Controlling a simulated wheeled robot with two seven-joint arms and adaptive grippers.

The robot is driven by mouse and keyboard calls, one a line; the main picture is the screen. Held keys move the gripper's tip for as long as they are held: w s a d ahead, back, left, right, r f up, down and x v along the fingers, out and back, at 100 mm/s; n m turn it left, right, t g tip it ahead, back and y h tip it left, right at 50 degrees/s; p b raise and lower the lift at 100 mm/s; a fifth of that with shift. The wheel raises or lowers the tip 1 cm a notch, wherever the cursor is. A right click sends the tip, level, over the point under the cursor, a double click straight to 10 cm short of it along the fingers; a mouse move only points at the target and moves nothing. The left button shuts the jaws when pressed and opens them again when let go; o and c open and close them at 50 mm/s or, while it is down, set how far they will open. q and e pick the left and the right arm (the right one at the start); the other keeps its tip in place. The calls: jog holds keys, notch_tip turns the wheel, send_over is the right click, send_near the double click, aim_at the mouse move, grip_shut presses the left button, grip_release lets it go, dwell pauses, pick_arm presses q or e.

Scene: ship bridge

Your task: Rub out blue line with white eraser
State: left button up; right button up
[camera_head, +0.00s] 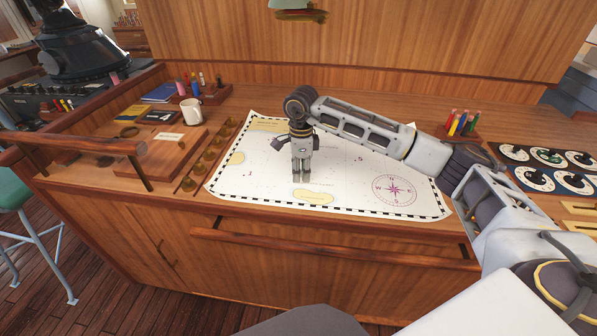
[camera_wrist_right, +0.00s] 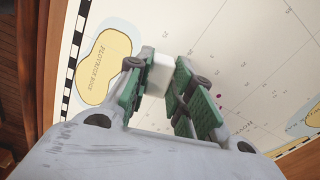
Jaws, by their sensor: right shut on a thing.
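My right gripper (camera_head: 301,176) points down over the middle of the white sea chart (camera_head: 345,200). In the right wrist view its green-padded fingers (camera_wrist_right: 165,85) are shut on a white block, the white eraser (camera_wrist_right: 160,73). The eraser cannot be made out in the head view. Whether it touches the chart is unclear. I cannot make out a blue line in either view; my gripper and arm cover part of the chart. My left gripper is not in view.
The chart has yellow islands (camera_head: 313,197) and a compass rose (camera_head: 394,190). A white mug (camera_head: 191,111), a wooden board (camera_head: 165,150) and brass pieces (camera_head: 200,167) are on the left. A pen holder (camera_head: 459,126) and dial panels (camera_head: 540,180) are on the right. A wooden rail (camera_head: 330,249) runs along the front.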

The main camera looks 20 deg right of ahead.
aim_at(330, 180)
jog(key=shift+d+f, duration=0.1)
jog(key=shift+d, duration=0.1)
jog(key=shift+s+d, duration=0.25)
jog(key=shift+d, duration=0.2)
jog(key=shift+s+d, duration=0.2)
jog(key=shift+d, duration=0.25)
jog(key=shift+s+d+b, duration=0.15)
jog(key=shift+s+d, duration=0.1)
jog(key=shift+d, duration=0.3)
jog(key=shift+s+d+b, duration=0.15)
jog(key=shift+s+d, duration=0.05)
jog(key=shift+d, duration=0.3)
jog(key=shift+d, duration=0.15)
jog(key=shift+s+d, duration=0.25)
jog(key=shift+d, duration=0.2)
jog(key=shift+s+d, duration=0.2)
jog(key=shift+d, duration=0.25)
jog(key=shift+s+d, duration=0.15)
jog(key=shift+d, duration=0.25)
jog(key=shift+s+d+b, duration=0.3)
jog(key=shift+d+b, duration=0.1)
jog(key=shift+d, duration=0.3)
